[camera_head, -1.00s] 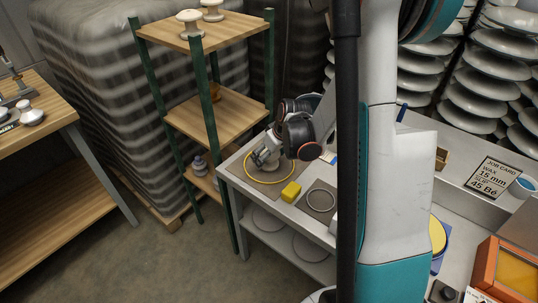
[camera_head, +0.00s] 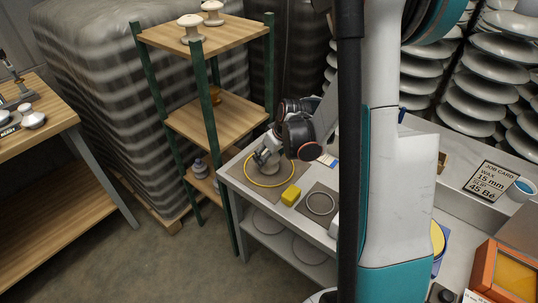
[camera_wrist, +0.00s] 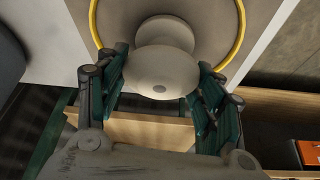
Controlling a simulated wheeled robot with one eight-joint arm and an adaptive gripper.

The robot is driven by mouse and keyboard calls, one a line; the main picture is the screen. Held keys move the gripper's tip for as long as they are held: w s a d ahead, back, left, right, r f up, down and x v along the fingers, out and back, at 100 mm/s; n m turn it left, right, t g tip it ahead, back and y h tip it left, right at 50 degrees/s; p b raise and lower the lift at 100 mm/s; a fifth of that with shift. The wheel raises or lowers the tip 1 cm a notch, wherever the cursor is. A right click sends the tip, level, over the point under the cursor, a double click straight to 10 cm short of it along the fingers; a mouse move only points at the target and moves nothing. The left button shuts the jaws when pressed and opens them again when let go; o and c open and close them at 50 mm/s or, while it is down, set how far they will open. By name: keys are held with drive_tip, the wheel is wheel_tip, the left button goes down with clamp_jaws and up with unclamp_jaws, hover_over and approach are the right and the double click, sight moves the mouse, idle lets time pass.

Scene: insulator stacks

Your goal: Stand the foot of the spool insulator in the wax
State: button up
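A pale spool insulator (camera_wrist: 162,68) stands on the mat at the left end of the bench, inside a yellow ring (camera_wrist: 238,45). In the head view the ring (camera_head: 268,186) shows, but my gripper (camera_head: 264,157) largely hides the insulator. In the wrist view my gripper (camera_wrist: 162,62) has one finger on each side of the insulator's near flange; the fingers are spread, and firm contact is not clear. The wax is not clearly identifiable; a round yellow surface with a blue edge (camera_head: 438,238) is partly hidden behind my arm at the right.
A yellow block (camera_head: 291,195) and a grey ring on a mat (camera_head: 320,204) lie right of the gripper. A green-posted shelf (camera_head: 205,120) stands close left of the bench. An orange box (camera_head: 483,272), a job card (camera_head: 491,181) and a cup (camera_head: 521,189) are at the right.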

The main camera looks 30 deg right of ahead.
drive_tip(key=shift+r, duration=0.1)
drive_tip(key=shift+r+p, duration=3.15)
drive_tip(key=shift+r, duration=1.3)
